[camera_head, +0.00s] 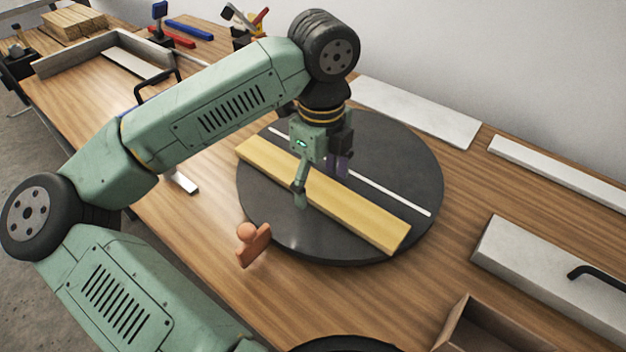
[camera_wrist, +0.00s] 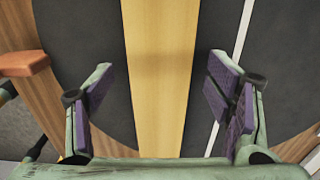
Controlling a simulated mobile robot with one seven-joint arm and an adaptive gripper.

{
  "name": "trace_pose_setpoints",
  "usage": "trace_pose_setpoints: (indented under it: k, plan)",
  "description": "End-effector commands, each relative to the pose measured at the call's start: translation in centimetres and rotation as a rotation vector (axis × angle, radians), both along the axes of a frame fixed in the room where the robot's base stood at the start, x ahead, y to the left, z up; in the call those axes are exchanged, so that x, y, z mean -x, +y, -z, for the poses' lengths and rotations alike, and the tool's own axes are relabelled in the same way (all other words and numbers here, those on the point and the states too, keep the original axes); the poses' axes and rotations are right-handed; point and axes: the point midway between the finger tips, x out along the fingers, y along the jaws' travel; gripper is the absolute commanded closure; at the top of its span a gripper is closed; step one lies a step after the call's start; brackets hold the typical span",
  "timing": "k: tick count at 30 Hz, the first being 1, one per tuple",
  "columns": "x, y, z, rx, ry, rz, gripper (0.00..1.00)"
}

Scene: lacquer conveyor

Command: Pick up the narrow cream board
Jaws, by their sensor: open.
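The narrow cream board (camera_head: 340,205), pale yellow in the pictures, lies flat on a dark round disc (camera_head: 420,170), slanting from upper left to lower right. In the wrist view the cream board (camera_wrist: 160,70) runs lengthwise between my fingers. My gripper (camera_head: 319,183) is above the middle of the board, with one finger to either side of its width. In the wrist view my gripper (camera_wrist: 160,100) is open, and both purple pads stand clear of the board's edges. The pads' height above the disc is hard to tell.
A thin white strip (camera_head: 395,193) runs along the disc beside the board. An orange stamp-like piece (camera_head: 254,243) stands near the disc's front left edge. A pale slab (camera_head: 420,108) lies behind, a grey block with a black handle (camera_head: 540,275) at right. An open box (camera_head: 490,325) is at front right.

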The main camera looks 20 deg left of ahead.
Motion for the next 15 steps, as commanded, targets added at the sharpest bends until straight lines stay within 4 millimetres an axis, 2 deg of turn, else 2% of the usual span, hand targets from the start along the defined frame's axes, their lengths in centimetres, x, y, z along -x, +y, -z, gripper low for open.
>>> trace_pose_setpoints:
  k: [8,15]
  plan:
    - [0.02,0.0,0.5,-0.001,0.0,0.0,0.27]
    - [0.01,-0.01,0.47,-0.001,0.0,0.0,0.42]
